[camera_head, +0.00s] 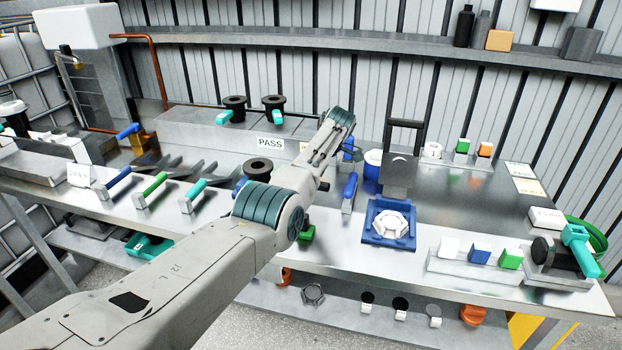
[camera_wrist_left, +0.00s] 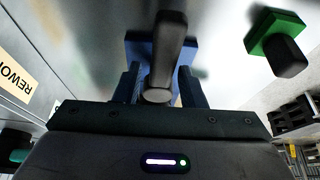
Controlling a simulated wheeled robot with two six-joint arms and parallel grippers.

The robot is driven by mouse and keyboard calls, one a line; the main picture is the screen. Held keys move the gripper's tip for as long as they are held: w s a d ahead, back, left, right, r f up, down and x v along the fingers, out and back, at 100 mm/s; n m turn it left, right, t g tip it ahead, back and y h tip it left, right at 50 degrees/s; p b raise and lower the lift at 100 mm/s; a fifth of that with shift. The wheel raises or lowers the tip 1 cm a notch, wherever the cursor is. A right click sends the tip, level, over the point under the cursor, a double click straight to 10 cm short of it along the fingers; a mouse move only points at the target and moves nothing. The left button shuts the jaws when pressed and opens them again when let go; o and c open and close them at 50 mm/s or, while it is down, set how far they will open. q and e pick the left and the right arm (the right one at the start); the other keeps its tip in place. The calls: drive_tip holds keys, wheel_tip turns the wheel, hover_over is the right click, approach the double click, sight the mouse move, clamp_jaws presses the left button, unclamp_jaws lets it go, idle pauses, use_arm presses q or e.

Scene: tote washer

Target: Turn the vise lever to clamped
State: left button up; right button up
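In the left wrist view a dark grey lever (camera_wrist_left: 168,50) with a rounded near end rises toward the camera from a blue base (camera_wrist_left: 137,52). My left gripper (camera_wrist_left: 160,88) is open. Its two dark fingers stand on either side of the lever's near end, with a visible gap on each side. In the head view my left arm reaches in from the lower left over the bench. My right gripper is in neither view.
A green base with a black knob (camera_wrist_left: 286,55) is beside the lever, near the bench's front edge. A REWORK label (camera_wrist_left: 15,72) lies on the other side. A blue fixture with a white hexagonal ring (camera_head: 390,224) and a blue-handled tool (camera_head: 350,191) stand right of my arm.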

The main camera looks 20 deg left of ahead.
use_arm(q)
drive_tip(key=shift+o, duration=0.5)
drive_tip(key=shift+f, duration=0.1)
drive_tip(key=shift+d+r, duration=0.15)
drive_tip(key=shift+r, duration=0.15)
drive_tip(key=b+v, duration=0.2)
drive_tip(key=v, duration=0.8)
